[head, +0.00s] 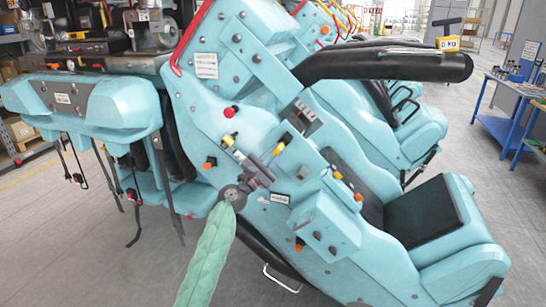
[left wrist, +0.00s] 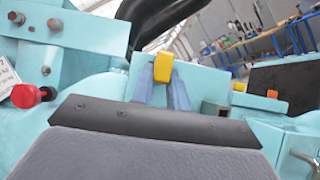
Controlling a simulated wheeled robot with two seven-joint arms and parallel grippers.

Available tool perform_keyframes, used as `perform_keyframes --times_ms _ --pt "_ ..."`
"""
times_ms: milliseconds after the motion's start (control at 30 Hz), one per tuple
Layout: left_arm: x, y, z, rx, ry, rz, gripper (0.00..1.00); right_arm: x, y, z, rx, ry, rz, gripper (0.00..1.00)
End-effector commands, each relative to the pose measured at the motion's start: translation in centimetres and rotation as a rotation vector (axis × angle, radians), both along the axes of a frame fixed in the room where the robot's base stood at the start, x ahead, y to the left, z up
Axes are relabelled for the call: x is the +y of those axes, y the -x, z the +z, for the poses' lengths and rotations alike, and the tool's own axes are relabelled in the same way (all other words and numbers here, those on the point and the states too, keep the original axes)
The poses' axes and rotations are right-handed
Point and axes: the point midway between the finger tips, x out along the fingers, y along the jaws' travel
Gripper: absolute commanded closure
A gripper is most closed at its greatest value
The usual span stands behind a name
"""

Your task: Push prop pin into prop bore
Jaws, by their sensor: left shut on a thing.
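My left gripper (head: 276,152) reaches up from the green-sleeved arm to the side of the turquoise coaster seat unit (head: 200,125). In the left wrist view, its two grey-blue fingers (left wrist: 164,88) are shut on a small yellow piece (left wrist: 163,67), which looks like the prop pin's head. The rest of the pin is hidden by the fingers and the dark gripper body. The yellow piece is close to the turquoise panel; I cannot tell whether the pin touches it or is inside a hole. I cannot make out the prop bore for certain. My right gripper is not in view.
A red knob (head: 231,112) and another yellow-tipped fitting (head: 228,141) stick out of the panel near my gripper. A thick black restraint bar (head: 390,66) juts out above right. A blue workbench (head: 500,120) stands at right. The floor at lower left is clear.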

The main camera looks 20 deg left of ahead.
Motion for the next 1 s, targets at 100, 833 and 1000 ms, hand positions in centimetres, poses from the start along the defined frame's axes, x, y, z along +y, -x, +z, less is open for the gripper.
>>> perform_keyframes --times_ms 100,833,1000 --pt "0.0 -0.3 0.0 -0.001 0.0 -0.001 1.0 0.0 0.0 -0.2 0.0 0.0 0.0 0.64" --pt "-0.1 -1.6 0.0 0.0 0.0 0.0 0.78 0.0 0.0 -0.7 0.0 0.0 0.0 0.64" --pt "-0.1 -1.6 0.0 0.0 0.0 0.0 0.59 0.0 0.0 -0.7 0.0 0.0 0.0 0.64"
